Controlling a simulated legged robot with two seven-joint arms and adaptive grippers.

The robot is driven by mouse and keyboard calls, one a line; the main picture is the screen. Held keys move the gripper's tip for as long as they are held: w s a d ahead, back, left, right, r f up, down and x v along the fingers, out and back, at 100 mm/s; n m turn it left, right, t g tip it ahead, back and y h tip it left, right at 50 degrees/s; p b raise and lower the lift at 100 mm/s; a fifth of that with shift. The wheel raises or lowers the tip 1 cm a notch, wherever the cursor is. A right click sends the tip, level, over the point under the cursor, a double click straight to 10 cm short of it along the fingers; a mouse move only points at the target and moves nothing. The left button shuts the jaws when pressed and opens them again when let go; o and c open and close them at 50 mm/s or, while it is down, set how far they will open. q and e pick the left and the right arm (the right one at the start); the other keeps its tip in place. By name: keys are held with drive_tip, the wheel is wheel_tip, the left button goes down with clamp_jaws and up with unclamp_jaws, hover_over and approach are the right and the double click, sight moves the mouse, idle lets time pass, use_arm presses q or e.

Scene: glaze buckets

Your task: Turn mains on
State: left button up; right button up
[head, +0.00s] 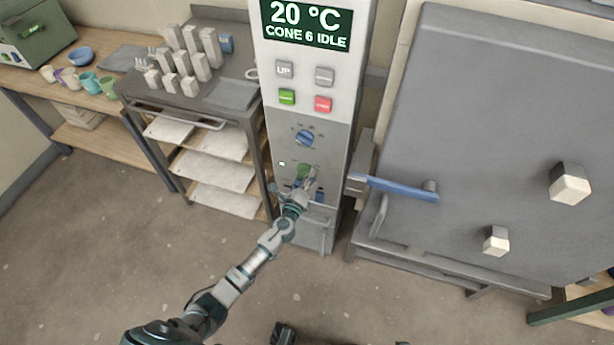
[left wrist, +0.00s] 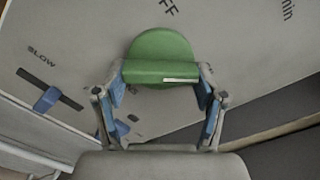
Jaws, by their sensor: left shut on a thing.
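A green round knob (head: 303,170) sits low on the grey control panel (head: 335,150) of the tall kiln controller. In the left wrist view the green knob (left wrist: 160,45) has a raised bar across it, with a white mark on the bar's right half. Printed letters ending in "FF" lie above the knob. My left gripper (head: 307,182) is at the knob, and in the left wrist view its fingers (left wrist: 161,90) stand on either side of the bar, shut on it. The gripper partly covers the knob in the head view.
A blue dial (head: 305,138) and coloured buttons are above the knob; the display reads "20 °C CONE 6 IDLE". A blue slider (left wrist: 47,98) is near "SLOW". The kiln door's blue handle (head: 400,187) juts out at right. A cart (head: 150,108) stands left.

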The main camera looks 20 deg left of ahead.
use_arm(q)
drive_tip(key=shift+a+f+m, duration=0.25)
drive_tip(key=shift+a+m, duration=0.1)
drive_tip(key=shift+m, duration=0.15)
use_arm(e)
drive_tip(key=shift+d+f, duration=0.1)
drive_tip(key=shift+f, duration=0.4)
drive_tip(key=shift+d, duration=0.1)
use_arm(q)
drive_tip(key=o, duration=1.1)
drive_tip(key=shift+r, duration=0.1)
drive_tip(key=shift+o, duration=0.2)
drive_tip(key=shift+s, duration=0.1)
drive_tip(key=s, duration=1.2)
drive_tip(key=shift+a, duration=0.35)
use_arm(e)
drive_tip(key=shift+s+a+r, duration=0.1)
drive_tip(key=shift+a, duration=0.2)
use_arm(q)
drive_tip(key=shift+w+d, duration=0.1)
